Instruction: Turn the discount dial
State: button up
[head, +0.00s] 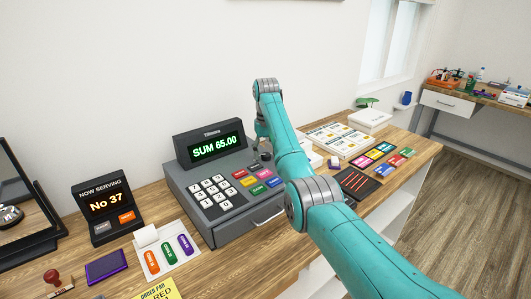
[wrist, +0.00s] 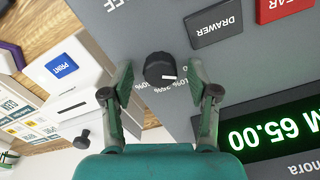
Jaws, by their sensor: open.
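The discount dial (wrist: 160,68) is a round black knob with a white mark, on the grey face of the cash register (head: 201,219). In the wrist view small percent labels curve along the dial's lower side, upside down, and the white mark points toward them. My gripper (wrist: 160,80) is open, with one finger on each side of the dial; I cannot tell whether they touch it. In the head view my gripper (head: 259,158) is at the register's right end and the dial is hard to make out. The register's display (head: 216,145) reads SUM 65.00.
A red key and a grey DRAWER key (wrist: 213,24) sit near the dial. A white box with a blue PRINT button (wrist: 62,68) stands beside the register. A NOW SERVING display (head: 107,205) stands left. Several cards and a black tray (head: 355,183) lie on the right counter.

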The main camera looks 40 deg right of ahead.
grip_shut()
jog(key=m, duration=1.1)
jog(key=shift+m, duration=0.4)
jog(key=m, duration=1.2)
dwell(0.5)
